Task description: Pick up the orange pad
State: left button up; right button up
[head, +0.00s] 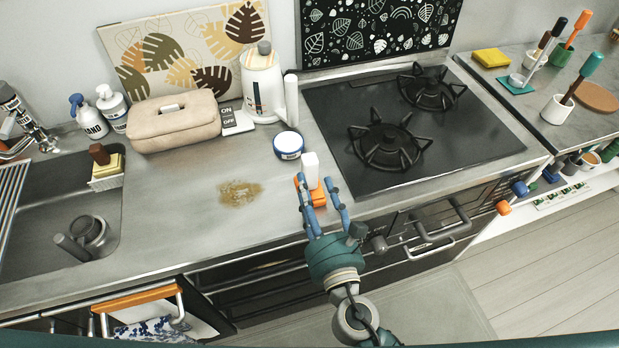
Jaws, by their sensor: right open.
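The orange pad (317,197) lies on the grey counter near its front edge, left of the stove. A white upright block or handle (311,168) rises at its far side; I cannot tell whether it is joined to the pad. My right gripper (313,184) reaches in from the bottom, open, with its blue fingers on either side of the pad. The fingers hide parts of the pad's sides, and I cannot tell whether they touch it. My left gripper is not in view.
A blue-and-white round tub (288,145) stands just behind the pad. A brown stain (240,193) marks the counter to the left. The black stove (420,130) is to the right and the sink (60,210) far left. Knobs and a handle (435,226) jut from the front.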

aim_at(308, 180)
jog(key=x, duration=0.3)
jog(key=p+x, duration=0.1)
jog(key=x, duration=0.1)
jog(key=shift+w+a+f, duration=0.15)
jog(key=shift+w+f, duration=0.1)
jog(key=shift+w, duration=0.1)
jog(key=shift+s, duration=0.1)
jog(key=shift+c, duration=0.5)
grip_shut()
